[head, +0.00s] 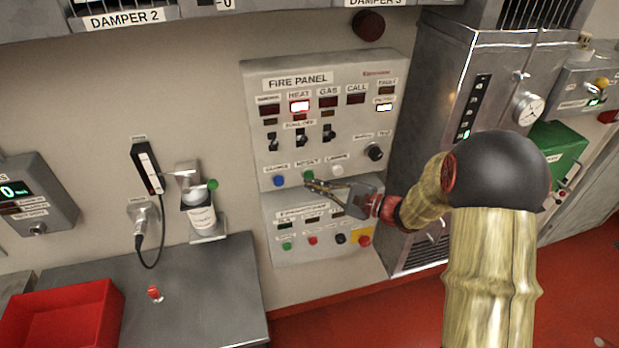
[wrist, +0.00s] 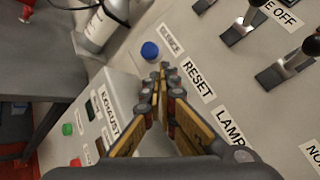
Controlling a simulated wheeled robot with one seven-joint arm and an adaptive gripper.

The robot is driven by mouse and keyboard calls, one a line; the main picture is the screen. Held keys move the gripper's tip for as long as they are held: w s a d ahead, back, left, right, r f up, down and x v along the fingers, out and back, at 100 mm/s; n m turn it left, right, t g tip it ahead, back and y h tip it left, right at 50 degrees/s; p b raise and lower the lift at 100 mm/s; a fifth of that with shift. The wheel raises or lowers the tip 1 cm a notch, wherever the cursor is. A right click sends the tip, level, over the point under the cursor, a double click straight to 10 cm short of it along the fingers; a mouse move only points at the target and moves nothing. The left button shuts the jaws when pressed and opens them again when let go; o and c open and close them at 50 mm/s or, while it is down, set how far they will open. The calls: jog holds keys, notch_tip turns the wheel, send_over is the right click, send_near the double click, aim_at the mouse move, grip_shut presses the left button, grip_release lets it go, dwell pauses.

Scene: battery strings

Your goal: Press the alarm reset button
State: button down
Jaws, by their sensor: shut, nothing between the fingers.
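The fire panel (head: 262,140) is a grey wall box with lit HEAT lamp, switches and a row of buttons. The green button (head: 308,175) under the RESET label sits between a blue button (head: 279,181) and a white one (head: 337,171). My gripper (head: 307,184) is shut and empty, its tips at or just in front of the green button; contact cannot be told. In the wrist view the shut fingertips (wrist: 163,70) lie beside the RESET label (wrist: 198,82) and right of the blue button (wrist: 150,50). The green button is hidden there behind the fingers.
A lower exhaust panel (head: 268,229) with several buttons juts out just below. A metal cabinet (head: 455,110) stands to the right. A grey counter (head: 200,290) with a red bin (head: 105,300) is at left, under a wall-mounted cylinder (head: 200,215).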

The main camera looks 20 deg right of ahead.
jog(key=shift+w, duration=0.15)
jog(key=shift+w, duration=0.25)
jog(key=shift+w+b, duration=0.5)
jog(key=shift+w, duration=0.2)
dwell(0.9)
jog(key=shift+s, duration=1.15)
jog(key=s, duration=0.5)
jog(key=shift+b, duration=0.3)
dwell(0.6)
